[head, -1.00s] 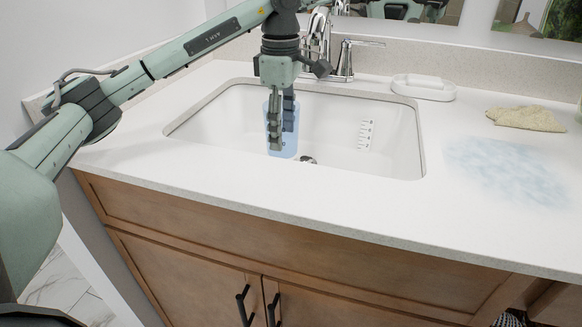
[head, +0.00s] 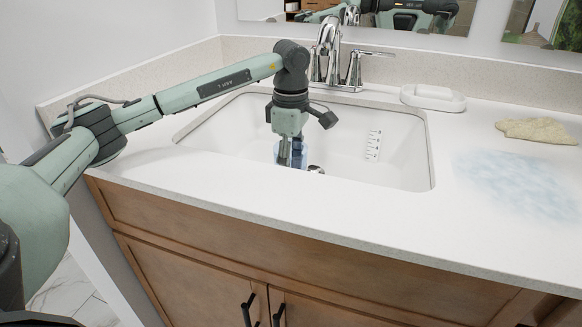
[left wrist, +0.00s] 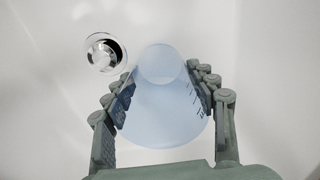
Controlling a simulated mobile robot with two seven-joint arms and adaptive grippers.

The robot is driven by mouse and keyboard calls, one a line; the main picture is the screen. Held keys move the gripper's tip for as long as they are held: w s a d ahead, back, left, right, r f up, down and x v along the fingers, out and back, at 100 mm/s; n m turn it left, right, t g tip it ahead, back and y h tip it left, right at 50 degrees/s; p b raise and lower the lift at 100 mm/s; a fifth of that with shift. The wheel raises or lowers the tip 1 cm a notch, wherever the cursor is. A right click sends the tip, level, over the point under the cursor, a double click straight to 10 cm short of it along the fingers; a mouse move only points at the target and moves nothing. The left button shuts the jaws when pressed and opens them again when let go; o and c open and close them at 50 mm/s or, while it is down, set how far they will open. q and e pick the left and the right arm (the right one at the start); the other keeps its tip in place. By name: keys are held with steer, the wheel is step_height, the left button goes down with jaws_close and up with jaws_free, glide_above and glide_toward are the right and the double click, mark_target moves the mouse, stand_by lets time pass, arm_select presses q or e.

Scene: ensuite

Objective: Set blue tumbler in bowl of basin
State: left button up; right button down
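The blue tumbler (head: 293,160), translucent, is inside the basin (head: 225,140), left of the drain. My left gripper (head: 290,163) points down into the basin with its fingers around the tumbler. In the left wrist view the tumbler (left wrist: 163,112) sits between the two fingers (left wrist: 162,95), whose pads lie against its sides, so the gripper is shut on it. The tumbler's base is near the basin floor; I cannot tell whether it touches. The drain (left wrist: 103,53) is beside it. My right gripper is not in view.
A chrome faucet (head: 330,50) stands behind the basin. A white soap dish (head: 432,98), a beige cloth (head: 537,130) and a pale wet-looking patch (head: 515,183) are on the counter at right. A pale strip with dark marks (head: 373,145) shows in the basin.

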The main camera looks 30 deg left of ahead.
arm_select(q)
steer(key=o, duration=0.3)
steer(key=shift+r, duration=0.1)
step_height(320, 180, up, 12)
steer(key=shift+r, duration=0.1)
stand_by(0.4)
